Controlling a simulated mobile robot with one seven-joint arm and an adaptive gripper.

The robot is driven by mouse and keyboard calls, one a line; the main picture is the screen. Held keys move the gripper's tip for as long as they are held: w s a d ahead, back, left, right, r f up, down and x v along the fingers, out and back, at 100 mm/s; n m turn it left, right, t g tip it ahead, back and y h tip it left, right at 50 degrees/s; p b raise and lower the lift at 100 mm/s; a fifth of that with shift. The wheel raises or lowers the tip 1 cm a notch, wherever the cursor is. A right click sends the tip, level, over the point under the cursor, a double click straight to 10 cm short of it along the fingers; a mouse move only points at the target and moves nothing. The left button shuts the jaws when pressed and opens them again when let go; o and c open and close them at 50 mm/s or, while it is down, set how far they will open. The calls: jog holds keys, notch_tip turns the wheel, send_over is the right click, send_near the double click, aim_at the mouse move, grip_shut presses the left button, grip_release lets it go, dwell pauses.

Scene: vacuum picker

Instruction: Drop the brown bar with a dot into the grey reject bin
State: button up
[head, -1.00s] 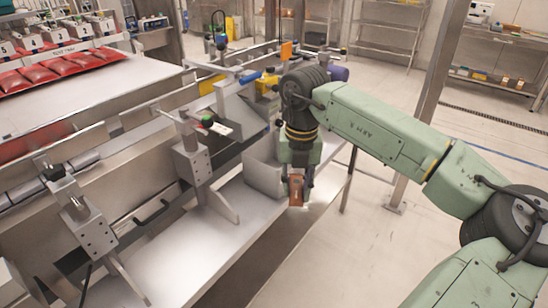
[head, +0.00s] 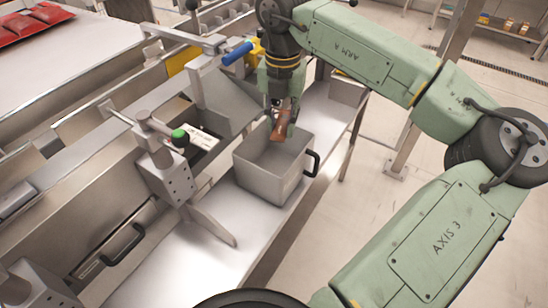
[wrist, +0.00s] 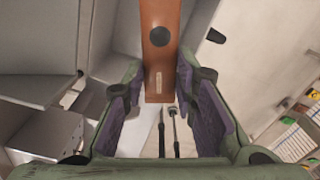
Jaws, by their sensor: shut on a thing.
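My gripper (head: 281,118) is shut on the brown bar (head: 279,127) and holds it hanging down. In the head view the bar's lower end overlaps the far part of the opening of the grey bin (head: 265,185), an open box with a black handle on its right side. The bar's exact height over the rim is hard to judge. In the wrist view the bar (wrist: 160,45) stretches up from between the finger pads, with a small pale label near its lower end.
The bin stands on a bare metal ledge (head: 180,265). A metal bracket with a green knob (head: 180,137) rises to its left, and a blue-handled clamp (head: 237,53) stands behind left. Open floor (head: 375,205) lies to the right.

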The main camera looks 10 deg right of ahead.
jog(key=shift+f+b, duration=1.3)
jog(key=shift+f, duration=1.45)
jog(key=o, duration=1.1)
jog(key=shift+o, duration=0.2)
notch_tip(320, 180, up, 12)
jog(key=shift+r, duration=0.1)
